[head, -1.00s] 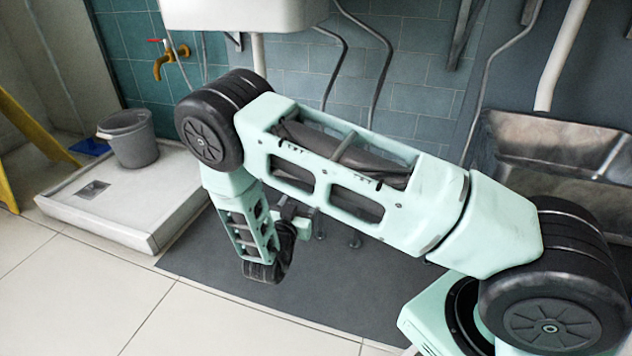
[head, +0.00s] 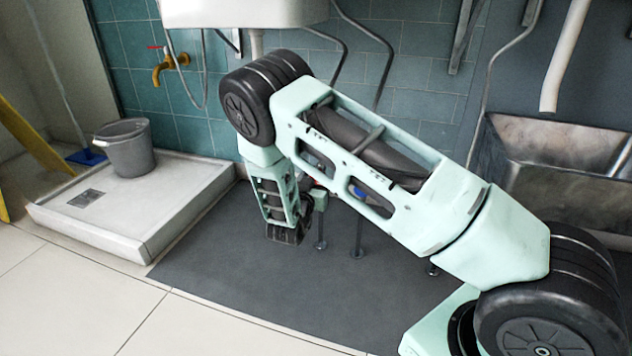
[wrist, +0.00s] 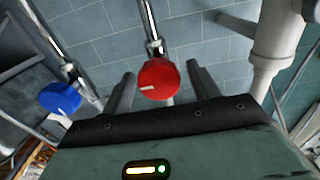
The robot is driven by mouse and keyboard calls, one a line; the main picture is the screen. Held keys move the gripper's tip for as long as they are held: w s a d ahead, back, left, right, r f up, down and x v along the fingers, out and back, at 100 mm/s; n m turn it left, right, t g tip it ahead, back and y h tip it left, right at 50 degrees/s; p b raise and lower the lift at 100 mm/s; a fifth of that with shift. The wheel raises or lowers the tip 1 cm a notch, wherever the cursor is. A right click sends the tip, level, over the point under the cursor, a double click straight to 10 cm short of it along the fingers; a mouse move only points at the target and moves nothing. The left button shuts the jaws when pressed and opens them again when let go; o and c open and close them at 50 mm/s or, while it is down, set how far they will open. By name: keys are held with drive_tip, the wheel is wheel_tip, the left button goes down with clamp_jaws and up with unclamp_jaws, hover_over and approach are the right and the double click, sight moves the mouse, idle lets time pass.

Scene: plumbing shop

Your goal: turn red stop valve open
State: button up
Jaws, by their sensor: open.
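The red stop valve (wrist: 158,78) shows in the wrist view as a round red knob with a short white mark, at the lower end of a shiny metal pipe. My gripper (wrist: 160,69) is open, with one dark finger on each side of the red knob. I see gaps between the knob and both fingers; I cannot tell how deep the knob sits between them. In the head view my own arm hides most of the valve and the fingers.
A blue knob (wrist: 60,97) on a similar pipe is left of my gripper. A white pipe (wrist: 275,50) stands close on the right. Behind is a tiled wall (head: 420,100). A grey bucket (head: 127,150) stands on a white tray (head: 150,215); a steel sink (head: 560,150) is at right.

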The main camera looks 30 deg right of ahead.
drive_tip(key=c, duration=0.9)
drive_tip(key=shift+c, duration=0.2)
drive_tip(key=shift+r+n+p, duration=0.1)
drive_tip(key=shift+n+p, duration=0.2)
drive_tip(key=shift+p, duration=0.2)
drive_tip(key=n+p, duration=0.2)
drive_tip(key=p, duration=0.1)
drive_tip(key=shift+r+n+p, duration=0.15)
drive_tip(key=shift+n+p, duration=0.15)
drive_tip(key=n+p, duration=0.4)
drive_tip(key=shift+a, duration=0.1)
drive_tip(key=n, duration=0.1)
drive_tip(key=n+p, duration=0.1)
drive_tip(key=n, duration=0.1)
drive_tip(key=n+p, duration=0.1)
drive_tip(key=n, duration=0.1)
drive_tip(key=shift+w+f, duration=0.1)
drive_tip(key=shift+f, duration=0.2)
drive_tip(key=n, duration=0.2)
drive_tip(key=n+p, duration=0.1)
drive_tip(key=n, duration=0.1)
drive_tip(key=shift+f+n, duration=0.2)
drive_tip(key=shift+n, duration=0.1)
drive_tip(key=shift+a, duration=0.1)
